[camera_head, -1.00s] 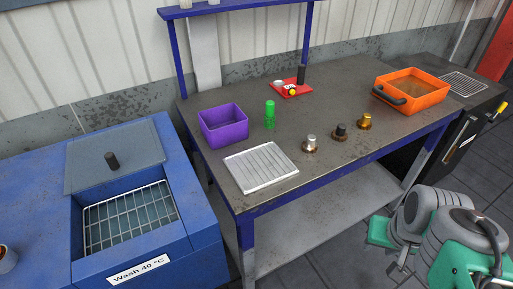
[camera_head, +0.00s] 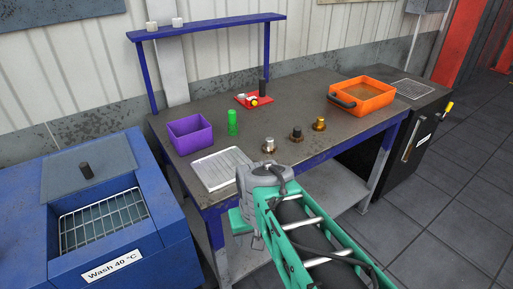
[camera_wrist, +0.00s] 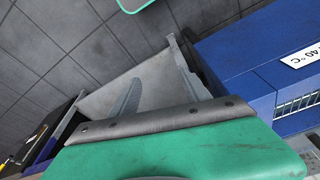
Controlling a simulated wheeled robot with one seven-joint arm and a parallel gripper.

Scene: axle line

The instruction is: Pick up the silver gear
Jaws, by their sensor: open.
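The silver gear (camera_head: 268,144) stands upright on the workbench in the head view, the leftmost of three small pieces in a row. A dark gear (camera_head: 297,133) and a gold gear (camera_head: 319,124) stand to its right. My gripper (camera_head: 248,232) is open and empty, in front of the bench's front edge, below and nearer than the silver gear. It is apart from the gear. In the wrist view, green gripper parts show at the bottom and top, with floor and the bench's lower shelf beyond; no gear is visible there.
On the workbench (camera_head: 215,113) are a grey ribbed tray (camera_head: 221,169), purple bin (camera_head: 190,134), green cylinder (camera_head: 232,122), red tray (camera_head: 246,104) and orange bin (camera_head: 361,97). A blue wash unit (camera_head: 180,231) stands left. Floor is clear to the right.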

